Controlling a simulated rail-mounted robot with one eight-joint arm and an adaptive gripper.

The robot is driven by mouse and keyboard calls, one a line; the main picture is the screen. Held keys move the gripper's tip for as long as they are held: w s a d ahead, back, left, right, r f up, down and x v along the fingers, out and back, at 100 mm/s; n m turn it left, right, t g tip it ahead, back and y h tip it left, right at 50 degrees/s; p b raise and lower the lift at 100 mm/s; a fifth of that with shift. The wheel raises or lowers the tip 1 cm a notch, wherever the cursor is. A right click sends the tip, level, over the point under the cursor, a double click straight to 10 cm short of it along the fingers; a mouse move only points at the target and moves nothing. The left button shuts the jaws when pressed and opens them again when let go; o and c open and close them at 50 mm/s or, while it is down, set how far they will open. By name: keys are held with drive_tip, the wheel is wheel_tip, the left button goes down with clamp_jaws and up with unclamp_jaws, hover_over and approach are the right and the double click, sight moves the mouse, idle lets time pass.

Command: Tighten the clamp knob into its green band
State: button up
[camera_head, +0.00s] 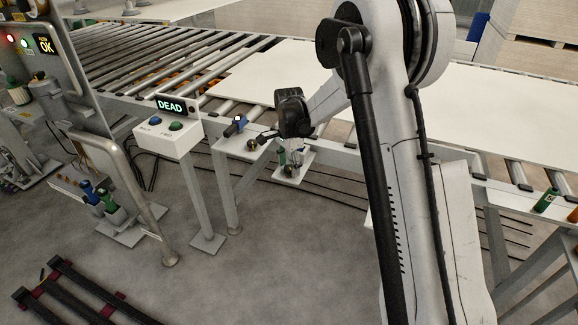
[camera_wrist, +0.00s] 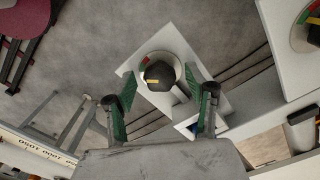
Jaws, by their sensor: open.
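The clamp knob (camera_wrist: 159,75) is a dark faceted cap with a yellow pointer mark. In the wrist view it sits on a round pale dial on a white plate (camera_wrist: 180,38). A small patch of coloured band shows at the dial's upper left edge; which colour the pointer faces, I cannot tell. My gripper (camera_wrist: 160,92) is open, its green-padded fingers on either side of the knob with gaps showing. How far above the knob they are is unclear. In the head view my gripper (camera_head: 280,142) is over the small white stand beside the conveyor.
Another dial (camera_wrist: 303,32) with red and green bands is at the wrist view's upper right. In the head view a white box (camera_head: 168,137) with a "DEAD" display and buttons stands left of my gripper. The roller conveyor (camera_head: 160,60) carrying a pale board (camera_head: 262,82) lies behind.

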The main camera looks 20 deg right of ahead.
drive_tip(key=c, duration=1.1)
drive_tip(key=shift+m+b, duration=0.4)
drive_tip(key=shift+m, duration=0.1)
drive_tip(key=shift+c, duration=0.2)
drive_tip(key=shift+m, duration=0.6)
drive_tip(key=o, duration=1.1)
drive_tip(key=shift+o, duration=0.2)
drive_tip(key=shift+r, duration=0.1)
